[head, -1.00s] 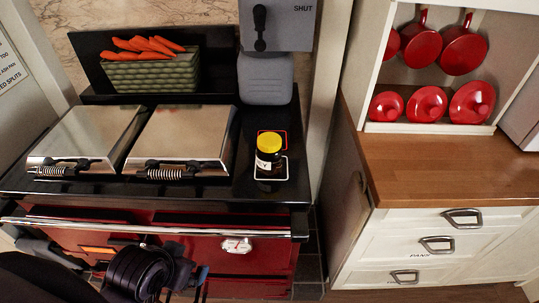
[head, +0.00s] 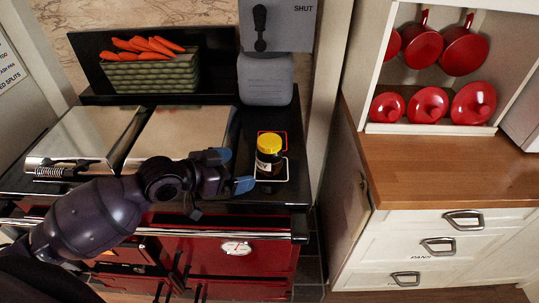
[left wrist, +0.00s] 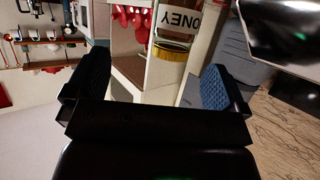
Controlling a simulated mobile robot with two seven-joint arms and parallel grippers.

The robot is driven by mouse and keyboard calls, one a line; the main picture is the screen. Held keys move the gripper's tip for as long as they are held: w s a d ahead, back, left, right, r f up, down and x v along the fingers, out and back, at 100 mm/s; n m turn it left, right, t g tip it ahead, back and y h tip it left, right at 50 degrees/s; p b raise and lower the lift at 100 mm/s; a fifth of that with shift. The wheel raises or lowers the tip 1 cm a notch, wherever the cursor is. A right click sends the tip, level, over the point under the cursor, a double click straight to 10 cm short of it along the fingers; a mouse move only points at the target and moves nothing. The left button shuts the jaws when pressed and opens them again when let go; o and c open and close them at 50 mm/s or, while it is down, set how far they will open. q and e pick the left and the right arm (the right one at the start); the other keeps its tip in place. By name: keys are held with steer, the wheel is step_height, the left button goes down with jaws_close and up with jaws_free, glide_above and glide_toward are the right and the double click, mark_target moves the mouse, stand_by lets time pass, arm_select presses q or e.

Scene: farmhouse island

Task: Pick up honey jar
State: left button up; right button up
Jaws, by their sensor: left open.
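The honey jar (head: 268,157), dark with a yellow lid and a white label, stands upright on the black right end of the stove top, within a white-and-red outline. My left gripper (head: 245,170) is open just left of the jar, its blue-padded fingers pointing toward it. In the left wrist view the jar (left wrist: 176,25) appears upside down with its "HONEY" label, beyond and between the open fingertips of my gripper (left wrist: 150,85). The jaws are empty. My right gripper is not in view.
Two shiny hob lids (head: 180,135) lie left of the jar. A grey container (head: 265,80) stands behind it, and a green basket of carrots (head: 150,72) stands at the back. A wooden counter (head: 450,170) with red pans above is at right.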

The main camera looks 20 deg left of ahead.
mark_target(268, 140)
arm_select(q)
steer(key=shift+t+h, duration=0.3)
steer(key=shift+h, duration=0.3)
steer(key=w, duration=0.2)
steer(key=w+d+r, duration=0.1)
steer(key=w, duration=0.1)
steer(key=w+r, duration=0.1)
steer(key=w, duration=0.1)
steer(key=shift+d, duration=0.35)
steer(key=shift+x, duration=1.1)
steer(key=x, duration=0.3)
steer(key=shift+w+a+f, duration=0.15)
steer(key=shift+w+f, duration=0.15)
steer(key=shift+w+d+f, duration=0.15)
steer(key=shift+w+d, duration=0.1)
steer(key=c, duration=1.3)
steer(key=shift+r, duration=0.6)
steer(key=shift+r+p, duration=0.65)
steer(key=shift+r, duration=8.85)
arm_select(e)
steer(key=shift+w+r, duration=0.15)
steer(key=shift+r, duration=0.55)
